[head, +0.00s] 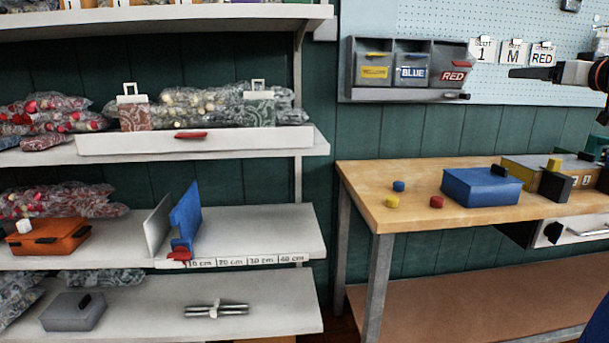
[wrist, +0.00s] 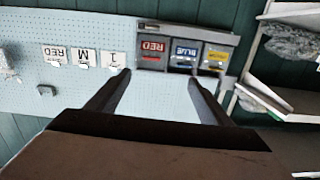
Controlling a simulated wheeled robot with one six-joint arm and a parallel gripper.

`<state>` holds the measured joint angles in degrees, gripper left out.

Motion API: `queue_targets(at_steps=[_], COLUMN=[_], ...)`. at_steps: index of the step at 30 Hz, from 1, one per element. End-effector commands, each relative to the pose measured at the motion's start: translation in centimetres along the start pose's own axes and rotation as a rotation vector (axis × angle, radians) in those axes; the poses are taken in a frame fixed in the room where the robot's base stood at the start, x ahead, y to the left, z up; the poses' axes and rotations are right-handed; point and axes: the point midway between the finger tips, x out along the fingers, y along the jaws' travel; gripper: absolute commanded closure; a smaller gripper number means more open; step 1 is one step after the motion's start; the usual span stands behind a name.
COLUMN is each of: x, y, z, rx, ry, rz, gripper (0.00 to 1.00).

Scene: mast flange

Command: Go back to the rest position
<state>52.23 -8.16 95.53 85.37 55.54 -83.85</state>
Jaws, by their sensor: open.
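My gripper (head: 516,73) is at the right edge of the head view, in front of the pegboard (head: 470,25) and to the right of the wall bins, with its fingers pointing left. In the wrist view my gripper (wrist: 160,77) shows two dark fingers spread apart with nothing between them. The three wall bins (wrist: 152,66), labelled red, blue and yellow, appear upside down beyond the fingertips. In the head view the same bins (head: 370,95) hang on the wall above the workbench.
The wooden workbench (head: 410,215) below carries a blue box (head: 481,187), a grey and yellow toolbox (head: 535,168), and small blue, yellow and red pieces. A shelf unit (head: 240,235) with bags and boxes fills the left. Cards (head: 513,52) hang on the pegboard.

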Motion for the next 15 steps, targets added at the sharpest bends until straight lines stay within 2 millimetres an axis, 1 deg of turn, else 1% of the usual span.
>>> queue_targets(at_steps=[1, 5, 8, 11, 14, 15], x=[0.1, 0.5, 0.7, 0.8, 0.8, 0.7], y=[-0.8, -2.8, -4.7, -7.0, -9.7, -11.1], z=[0.4, 1.8, 3.1, 4.8, 6.9, 7.8], rx=[0.004, 0.026, 0.045, 0.066, 0.091, 0.101], ry=[-0.013, -0.051, -0.088, -0.135, -0.191, -0.219], rz=[-0.009, -0.029, -0.049, -0.071, -0.094, -0.106], gripper=[0.27, 0.27, 0.27, 0.27, 0.27, 0.27])
